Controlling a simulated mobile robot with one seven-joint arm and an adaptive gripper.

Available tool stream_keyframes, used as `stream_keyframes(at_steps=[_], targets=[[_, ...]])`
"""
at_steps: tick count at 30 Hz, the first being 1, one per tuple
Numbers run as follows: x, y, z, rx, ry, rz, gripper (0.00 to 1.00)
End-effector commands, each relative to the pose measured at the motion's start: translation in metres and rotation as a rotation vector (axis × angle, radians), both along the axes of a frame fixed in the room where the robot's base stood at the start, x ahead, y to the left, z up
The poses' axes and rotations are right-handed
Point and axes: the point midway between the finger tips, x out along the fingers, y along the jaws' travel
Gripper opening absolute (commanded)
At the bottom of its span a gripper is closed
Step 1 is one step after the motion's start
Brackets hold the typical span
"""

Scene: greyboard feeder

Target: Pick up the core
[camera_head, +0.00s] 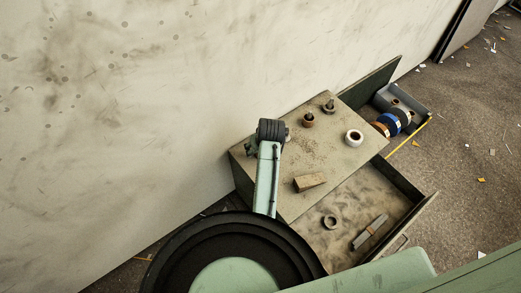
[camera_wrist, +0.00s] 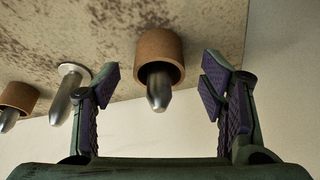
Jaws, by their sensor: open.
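In the wrist view a brown cylindrical core (camera_wrist: 159,47) sits around a metal peg (camera_wrist: 159,92) with a rounded tip. My gripper (camera_wrist: 160,76) is open, with one purple-padded finger on each side of this core and a gap to both. A second brown core (camera_wrist: 17,95) on a peg shows at the left edge, with a bare flanged metal peg (camera_wrist: 66,92) between the two. In the head view a small brown core (camera_head: 308,121) stands on the worktop. My gripper's fingers are hidden there behind my arm.
The worktop (camera_head: 285,155) also holds a white ring (camera_head: 354,138) and a wooden wedge (camera_head: 310,182). An open drawer (camera_head: 400,205) holds a ring (camera_head: 331,222) and a grey bar (camera_head: 370,232). A wall (camera_head: 150,110) rises close behind. A blue roll (camera_head: 391,122) lies at the right.

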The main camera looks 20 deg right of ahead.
Motion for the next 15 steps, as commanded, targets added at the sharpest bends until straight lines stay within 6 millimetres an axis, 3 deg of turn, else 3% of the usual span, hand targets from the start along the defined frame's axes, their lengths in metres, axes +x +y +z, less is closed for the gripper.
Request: stream_keyframes(at_steps=[4, 11, 15], targets=[[0.0056, -0.0007, -0.0127, -0.001, -0.001, -0.001, 0.65], [0.0064, -0.0004, -0.0145, -0.001, -0.002, 0.000, 0.65], [0.0064, -0.0004, -0.0142, -0.001, -0.002, 0.000, 0.57]])
